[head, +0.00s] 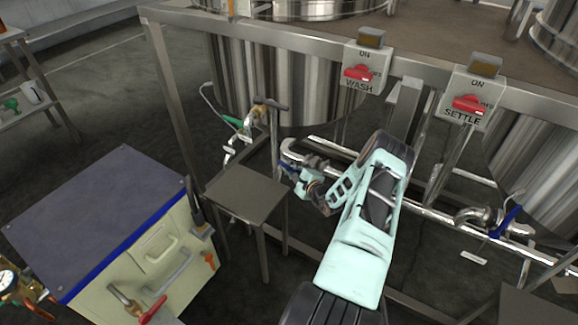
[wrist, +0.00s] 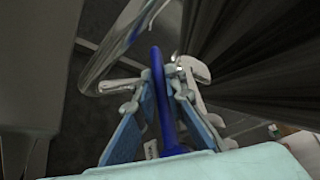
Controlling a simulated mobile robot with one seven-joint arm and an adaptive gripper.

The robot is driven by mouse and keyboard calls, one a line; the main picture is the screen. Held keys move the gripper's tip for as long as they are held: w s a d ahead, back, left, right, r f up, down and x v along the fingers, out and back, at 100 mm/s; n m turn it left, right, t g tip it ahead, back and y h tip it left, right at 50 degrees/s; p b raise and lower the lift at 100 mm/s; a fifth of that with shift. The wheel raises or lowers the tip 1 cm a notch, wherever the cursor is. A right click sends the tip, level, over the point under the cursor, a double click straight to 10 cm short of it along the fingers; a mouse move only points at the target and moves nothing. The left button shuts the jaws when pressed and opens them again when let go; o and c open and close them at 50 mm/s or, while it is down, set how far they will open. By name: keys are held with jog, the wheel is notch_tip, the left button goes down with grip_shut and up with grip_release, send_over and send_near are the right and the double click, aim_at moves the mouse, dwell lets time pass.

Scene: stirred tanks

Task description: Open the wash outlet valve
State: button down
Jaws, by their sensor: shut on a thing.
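The wash outlet valve has a blue lever (head: 288,166) on the steel pipe below the tank, under the switch box marked WASH (head: 366,72). My gripper (head: 308,168) is at this lever, reaching in from the right. In the wrist view the blue lever (wrist: 160,80) runs upright between the two fingers of my gripper (wrist: 164,98), which are shut on it. The valve body is mostly hidden in the head view by the gripper.
A small steel stand (head: 245,194) is close left of my gripper. A cream cabinet with a dark top (head: 95,215) stands further left. Another blue-handled valve (head: 506,219) sits on the pipe at right, below the SETTLE box (head: 470,100). A steel frame rail crosses above.

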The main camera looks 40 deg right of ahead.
jog(key=c, duration=2)
grip_release()
jog(key=shift+o, duration=0.2)
jog(key=v, duration=1.2)
